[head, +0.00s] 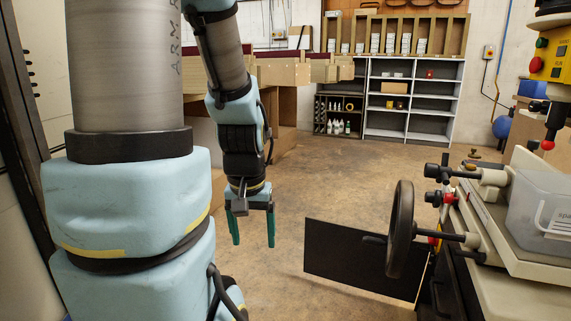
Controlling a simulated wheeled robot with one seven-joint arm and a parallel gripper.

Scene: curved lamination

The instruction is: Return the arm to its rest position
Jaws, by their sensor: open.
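My gripper (253,228) hangs at the end of my arm in the head view, left of centre, with its two green fingers pointing down. The fingers are apart and nothing shows between them. It is over the open brown floor (340,190), clear of the furniture. My arm's large grey tube and pale blue joints fill the left side of the picture. They hide part of what stands behind them.
A machine with a black handwheel (400,230) stands at the right, with a dark panel (345,258) beside it. A clear plastic bin (540,220) sits on the machine. Grey shelves (413,100) and wooden benches (285,75) stand at the back. The middle floor is free.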

